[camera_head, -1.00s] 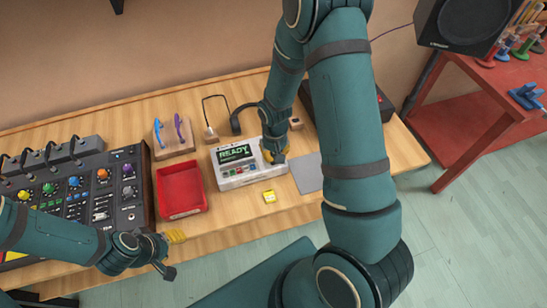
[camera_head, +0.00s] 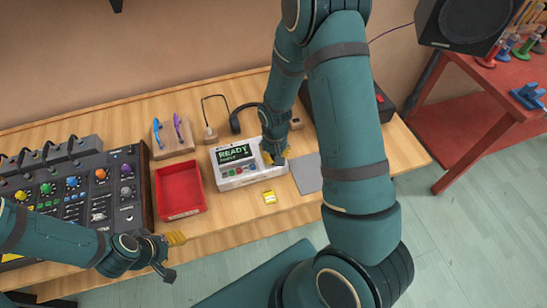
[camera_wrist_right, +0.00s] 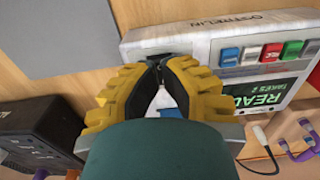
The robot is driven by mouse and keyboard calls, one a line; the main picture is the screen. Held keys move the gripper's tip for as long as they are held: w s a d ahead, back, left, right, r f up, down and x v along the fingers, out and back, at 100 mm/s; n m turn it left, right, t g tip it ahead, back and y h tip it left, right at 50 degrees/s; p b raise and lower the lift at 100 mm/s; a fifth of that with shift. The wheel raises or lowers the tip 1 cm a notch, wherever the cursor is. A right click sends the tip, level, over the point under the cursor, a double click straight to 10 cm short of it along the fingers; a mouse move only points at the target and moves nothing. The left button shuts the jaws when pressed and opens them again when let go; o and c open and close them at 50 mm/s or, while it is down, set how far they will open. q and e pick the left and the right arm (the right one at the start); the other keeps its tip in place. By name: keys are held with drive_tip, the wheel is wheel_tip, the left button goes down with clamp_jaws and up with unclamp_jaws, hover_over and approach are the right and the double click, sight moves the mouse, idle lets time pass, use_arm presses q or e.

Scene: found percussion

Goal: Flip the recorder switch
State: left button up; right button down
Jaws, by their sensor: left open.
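The recorder (camera_head: 226,184) is a white box on the wooden table, with a lit screen (camera_head: 235,155) reading READY and a row of coloured buttons. Its case also shows in the right wrist view (camera_wrist_right: 200,45). My right gripper (camera_head: 277,160) is at the recorder's right end. In the right wrist view its yellow fingertips (camera_wrist_right: 161,64) come together at the case's edge, with no object visible between them. The switch is not discernible; the fingers may hide it. My left gripper (camera_head: 174,251) is open and empty near the table's front edge, away from the recorder.
A red tray (camera_head: 180,190) stands left of the recorder, and a mixer (camera_head: 125,190) further left. A small yellow object (camera_head: 269,197) lies in front of the recorder. A grey pad (camera_head: 308,175) lies to its right. A black box (camera_head: 380,100) stands behind my right arm.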

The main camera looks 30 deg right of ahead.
drive_tip(key=shift+f+b, duration=0.45)
drive_tip(key=shift+f, duration=0.1)
drive_tip(key=shift+r, duration=0.1)
drive_tip(key=shift+r+p, duration=2.55)
drive_tip(key=shift+r, duration=0.95)
drive_tip(key=shift+f, duration=0.1)
